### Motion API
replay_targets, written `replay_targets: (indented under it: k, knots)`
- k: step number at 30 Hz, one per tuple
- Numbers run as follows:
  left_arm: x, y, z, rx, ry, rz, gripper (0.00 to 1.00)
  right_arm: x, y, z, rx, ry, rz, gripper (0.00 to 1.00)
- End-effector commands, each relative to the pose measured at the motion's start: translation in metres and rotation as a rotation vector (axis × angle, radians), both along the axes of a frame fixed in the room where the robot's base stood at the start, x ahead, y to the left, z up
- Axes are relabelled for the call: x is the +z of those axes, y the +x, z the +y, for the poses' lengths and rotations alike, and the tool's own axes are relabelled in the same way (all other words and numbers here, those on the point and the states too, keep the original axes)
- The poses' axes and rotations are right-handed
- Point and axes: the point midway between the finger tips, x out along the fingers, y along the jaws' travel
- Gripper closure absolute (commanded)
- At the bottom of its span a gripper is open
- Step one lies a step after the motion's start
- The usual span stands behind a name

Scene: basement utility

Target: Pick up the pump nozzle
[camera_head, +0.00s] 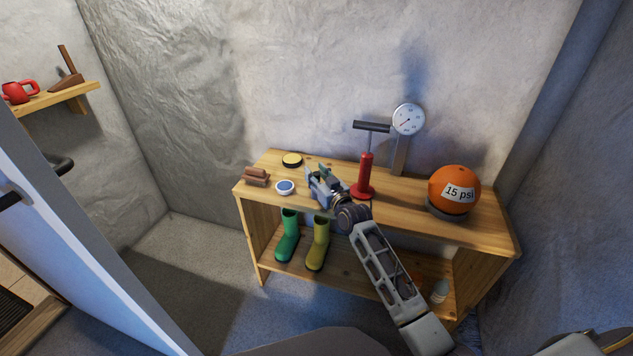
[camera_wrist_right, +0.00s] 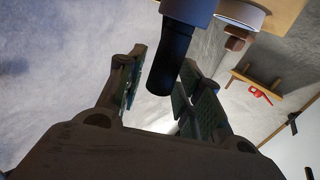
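The pump nozzle appears to be the dark cylinder with a blue-grey collar (camera_wrist_right: 172,60) in the right wrist view. It lies between the two fingers of my right gripper (camera_wrist_right: 165,95), with a gap visible on the left finger's side. I cannot tell if the right finger touches it. In the head view my right gripper (camera_head: 318,180) is over the front of the wooden bench and largely hides the nozzle. The red floor pump (camera_head: 366,172) with a black T-handle stands upright just right of the gripper. My left gripper is not in view.
The wooden bench (camera_head: 420,218) also holds a round gauge (camera_head: 408,119) on a post, an orange ball (camera_head: 455,188), brown blocks (camera_head: 256,177), a blue-and-white tin (camera_head: 285,187) and a yellow-topped tin (camera_head: 292,160).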

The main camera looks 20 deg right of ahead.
Motion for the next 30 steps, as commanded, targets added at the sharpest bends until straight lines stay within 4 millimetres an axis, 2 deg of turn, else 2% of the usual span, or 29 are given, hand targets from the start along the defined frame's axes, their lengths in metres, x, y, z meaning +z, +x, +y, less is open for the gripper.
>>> replay_targets:
  k: [1, 6, 7, 15, 20, 26, 30]
  knots:
    - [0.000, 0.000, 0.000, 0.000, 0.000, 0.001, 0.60, 0.000, 0.000, 0.000, 0.000, 0.000, 0.000, 0.75]
    - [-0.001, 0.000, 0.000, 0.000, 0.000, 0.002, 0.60, 0.000, 0.000, 0.000, 0.000, 0.000, 0.000, 0.97]
    - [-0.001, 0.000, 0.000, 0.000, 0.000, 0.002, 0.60, 0.000, 0.000, 0.000, 0.000, 0.000, 0.000, 0.98]
    - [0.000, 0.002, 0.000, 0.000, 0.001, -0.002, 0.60, 0.001, 0.000, 0.000, 0.000, 0.000, 0.000, 0.99]
    - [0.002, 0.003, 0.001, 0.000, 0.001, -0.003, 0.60, 0.009, 0.000, 0.000, 0.000, 0.001, -0.002, 0.99]
    - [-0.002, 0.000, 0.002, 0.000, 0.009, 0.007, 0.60, 0.030, 0.000, 0.000, 0.000, 0.002, -0.003, 0.99]
    - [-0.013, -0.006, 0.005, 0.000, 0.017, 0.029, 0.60, 0.053, 0.000, 0.000, 0.000, 0.001, -0.004, 0.99]
